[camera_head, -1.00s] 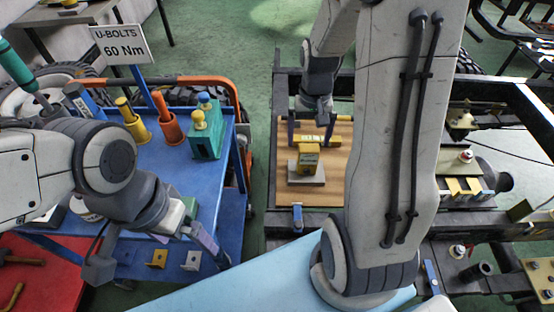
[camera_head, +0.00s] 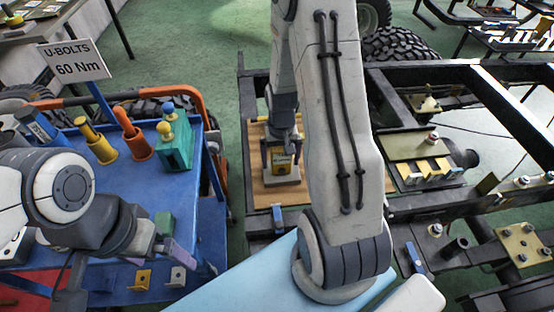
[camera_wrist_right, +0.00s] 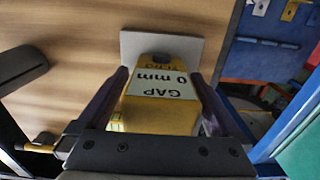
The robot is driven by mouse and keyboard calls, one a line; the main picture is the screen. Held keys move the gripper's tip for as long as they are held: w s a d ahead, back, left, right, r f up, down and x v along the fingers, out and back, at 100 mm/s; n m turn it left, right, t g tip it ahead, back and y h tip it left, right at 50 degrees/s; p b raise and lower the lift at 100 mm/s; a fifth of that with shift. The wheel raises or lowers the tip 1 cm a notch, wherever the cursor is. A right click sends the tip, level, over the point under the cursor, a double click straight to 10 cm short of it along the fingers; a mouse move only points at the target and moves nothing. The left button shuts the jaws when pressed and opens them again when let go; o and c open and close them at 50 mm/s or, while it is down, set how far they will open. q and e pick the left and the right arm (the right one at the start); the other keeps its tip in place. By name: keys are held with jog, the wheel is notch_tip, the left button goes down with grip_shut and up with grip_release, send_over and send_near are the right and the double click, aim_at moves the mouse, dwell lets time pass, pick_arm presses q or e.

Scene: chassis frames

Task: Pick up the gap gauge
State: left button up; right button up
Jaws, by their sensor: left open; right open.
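The gap gauge (camera_head: 282,161) is a yellow block with a white label, standing on a pale plate on the wooden board (camera_head: 262,196). In the right wrist view the gauge (camera_wrist_right: 161,88) shows "GAP" and "0 mm". My right gripper (camera_head: 281,148) is open, with one finger on each side of the gauge. In the wrist view the right gripper's fingers (camera_wrist_right: 160,78) flank the block; contact cannot be told. My left gripper (camera_head: 179,250) is open and empty over the blue cart's front part.
The blue cart (camera_head: 125,190) at left carries yellow and orange funnel-like holders, a green block with knobs (camera_head: 176,150) and small brackets. A sign (camera_head: 75,60) rises above it. The dark chassis frame (camera_head: 440,75) surrounds the board and extends right. A light blue panel (camera_head: 235,280) lies in front.

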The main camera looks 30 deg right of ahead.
jog(key=c, duration=1.5)
jog(key=shift+r, duration=0.1)
jog(key=shift+r, duration=0.1)
